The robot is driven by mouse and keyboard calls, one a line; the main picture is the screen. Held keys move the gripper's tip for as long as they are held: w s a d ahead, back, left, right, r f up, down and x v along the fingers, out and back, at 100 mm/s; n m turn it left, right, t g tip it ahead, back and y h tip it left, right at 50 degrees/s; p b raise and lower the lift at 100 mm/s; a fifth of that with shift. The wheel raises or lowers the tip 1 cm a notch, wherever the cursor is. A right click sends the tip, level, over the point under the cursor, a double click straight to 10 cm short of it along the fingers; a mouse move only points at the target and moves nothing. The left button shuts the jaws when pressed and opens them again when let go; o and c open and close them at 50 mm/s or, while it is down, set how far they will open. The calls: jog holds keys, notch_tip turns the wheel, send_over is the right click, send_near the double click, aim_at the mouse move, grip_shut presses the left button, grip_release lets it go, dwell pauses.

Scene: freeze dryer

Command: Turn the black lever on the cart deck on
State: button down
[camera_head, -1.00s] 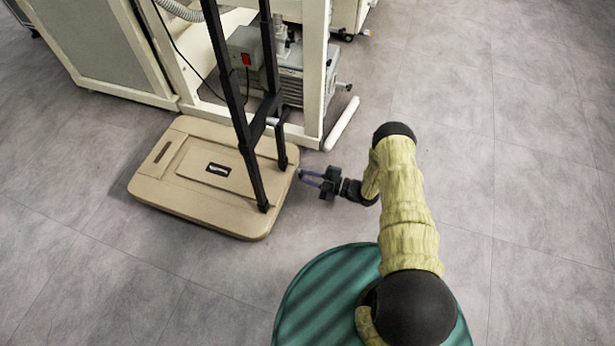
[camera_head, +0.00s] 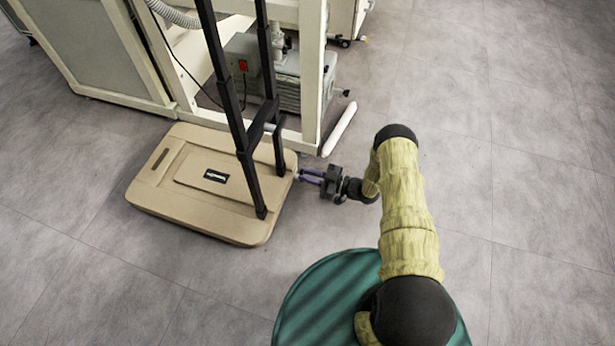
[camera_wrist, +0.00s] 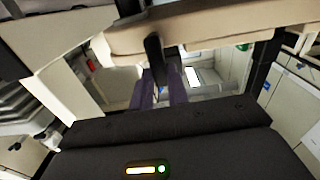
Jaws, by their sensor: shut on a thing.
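The tan cart deck (camera_head: 215,211) lies on the floor at left, with a black upright handle frame (camera_head: 240,130) rising from it. My gripper (camera_head: 299,174) is at the deck's right edge, reaching in from the right. In the wrist view, the black lever (camera_wrist: 153,58) hangs from the tan deck edge (camera_wrist: 210,28) between my two purple fingers (camera_wrist: 162,95). My gripper is shut on it. The lever is too small and covered to make out in the head view.
A cream frame rack (camera_head: 312,70) with a grey pump (camera_head: 290,85) bearing a red switch stands behind the deck. A white rounded bar (camera_head: 339,129) lies on the floor beside the rack. The grey floor (camera_head: 520,150) at right is clear.

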jog(key=shift+w+d+f, duration=0.1)
jog(key=shift+w+d, duration=0.05)
jog(key=shift+d, duration=0.05)
dwell(0.3)
jog(key=c, duration=1.4)
grip_release()
jog(key=shift+o, duration=0.2)
jog(key=shift+a, duration=0.2)
jog(key=shift+d, duration=0.15)
jog(key=p+v, duration=0.5)
jog(key=v, duration=1.2)
jog(key=shift+s+p, duration=0.25)
jog(key=shift+p, duration=0.05)
